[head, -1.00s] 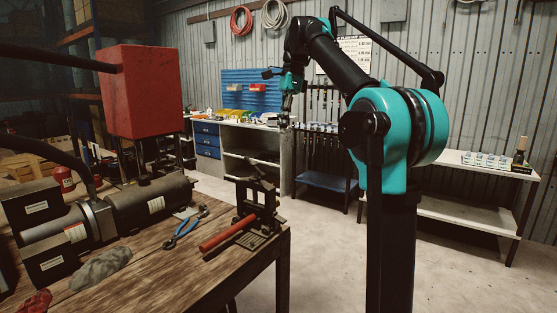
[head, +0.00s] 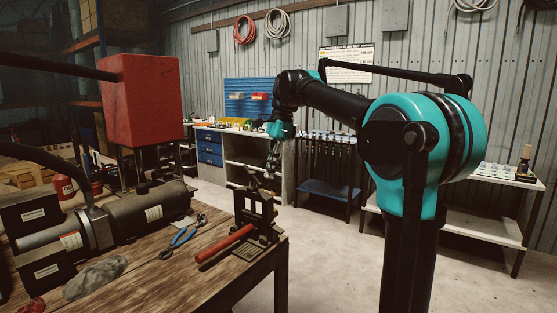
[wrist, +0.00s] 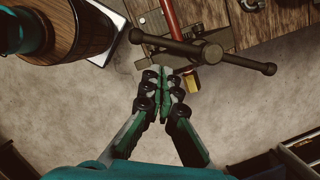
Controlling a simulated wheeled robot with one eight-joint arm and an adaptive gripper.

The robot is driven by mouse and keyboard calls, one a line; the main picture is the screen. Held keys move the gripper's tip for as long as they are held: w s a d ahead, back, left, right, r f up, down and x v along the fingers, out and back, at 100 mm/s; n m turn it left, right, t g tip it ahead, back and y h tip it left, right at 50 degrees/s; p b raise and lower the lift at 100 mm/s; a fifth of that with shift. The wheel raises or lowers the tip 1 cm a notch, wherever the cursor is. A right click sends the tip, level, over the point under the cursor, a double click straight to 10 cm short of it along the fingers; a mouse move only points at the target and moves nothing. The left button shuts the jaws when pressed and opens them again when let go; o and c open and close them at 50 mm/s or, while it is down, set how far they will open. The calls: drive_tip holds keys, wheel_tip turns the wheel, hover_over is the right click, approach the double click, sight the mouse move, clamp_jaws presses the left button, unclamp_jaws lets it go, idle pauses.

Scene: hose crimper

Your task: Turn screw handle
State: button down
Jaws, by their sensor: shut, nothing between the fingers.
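The hose crimper, a dark upright press (head: 262,214), stands at the bench's front right corner. Its screw handle (wrist: 238,62) is a dark crossbar with rounded ends and a central hub, slanting across the upper middle of the wrist view. In the head view the handle is small, dark and hard to make out. My gripper (wrist: 164,75) is shut and empty. Its fingertips appear just short of the bar's left half in the wrist view, with a narrow gap in the picture. In the head view my gripper (head: 271,168) hangs just above the crimper's top; contact cannot be told.
A red bar (head: 224,243) extends from the crimper over the wooden bench (head: 190,280). Blue-handled pliers (head: 180,237), a grey cloth (head: 95,277) and a motor unit (head: 150,210) lie further left.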

drive_tip(key=shift+s+a+f, duration=0.1)
drive_tip(key=shift+s+a, duration=0.05)
drive_tip(key=shift+a, duration=0.3)
drive_tip(key=shift+s+a+f, duration=0.1)
drive_tip(key=shift+s+a, duration=0.05)
drive_tip(key=shift+a, duration=0.25)
